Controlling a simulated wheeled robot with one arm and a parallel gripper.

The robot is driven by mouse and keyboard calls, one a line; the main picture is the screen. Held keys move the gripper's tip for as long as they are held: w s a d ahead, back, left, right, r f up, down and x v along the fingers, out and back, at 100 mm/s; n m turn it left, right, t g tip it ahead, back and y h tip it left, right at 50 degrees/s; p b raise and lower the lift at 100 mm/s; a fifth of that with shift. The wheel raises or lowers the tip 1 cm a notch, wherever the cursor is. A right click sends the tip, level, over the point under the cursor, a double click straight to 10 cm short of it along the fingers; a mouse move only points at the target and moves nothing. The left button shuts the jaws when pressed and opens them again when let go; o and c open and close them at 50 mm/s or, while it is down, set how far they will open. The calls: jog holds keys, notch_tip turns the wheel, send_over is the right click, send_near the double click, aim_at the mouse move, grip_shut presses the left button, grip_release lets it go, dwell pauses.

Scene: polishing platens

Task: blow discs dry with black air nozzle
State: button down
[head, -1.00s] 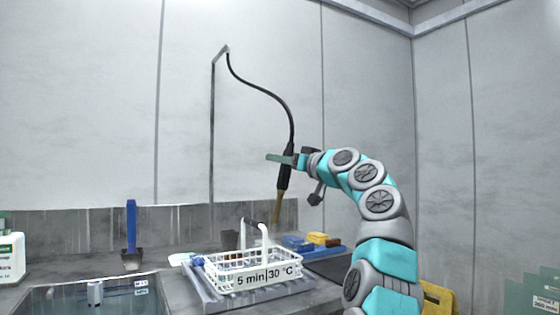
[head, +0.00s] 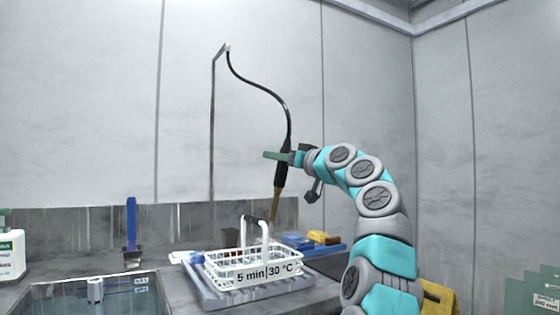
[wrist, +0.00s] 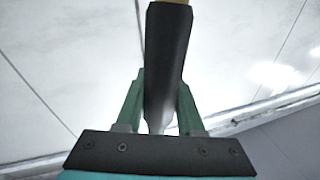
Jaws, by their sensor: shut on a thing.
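The black air nozzle (head: 281,174) hangs on a black hose from a grey stand and has a brass-coloured tip pointing down. My gripper (head: 280,155) is shut on the nozzle and holds it above and behind the white basket. In the wrist view the nozzle's dark body (wrist: 166,60) stands between the two green fingers of my gripper (wrist: 163,100). The white basket (head: 258,272), labelled "5 min|30 °C", sits on a grey tray (head: 215,297) with its handle up. I cannot make out discs inside the basket.
A white bottle (head: 10,255) stands at the far left. A blue tray (head: 333,248) with blue and yellow blocks lies behind the basket at right.

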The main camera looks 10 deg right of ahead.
jog(key=shift+s+a+b, duration=0.4)
jog(key=shift+a+b, duration=0.15)
jog(key=shift+a, duration=0.3)
jog(key=shift+s+a+b, duration=0.45)
jog(key=shift+a+b, duration=0.15)
jog(key=shift+a, duration=0.2)
jog(key=shift+s+a+b, duration=0.4)
jog(key=shift+a+b, duration=0.15)
jog(key=shift+a, duration=0.3)
jog(key=s+a+b, duration=0.2)
jog(key=a, duration=0.4)
jog(key=shift+s, duration=0.1)
dwell(1.1)
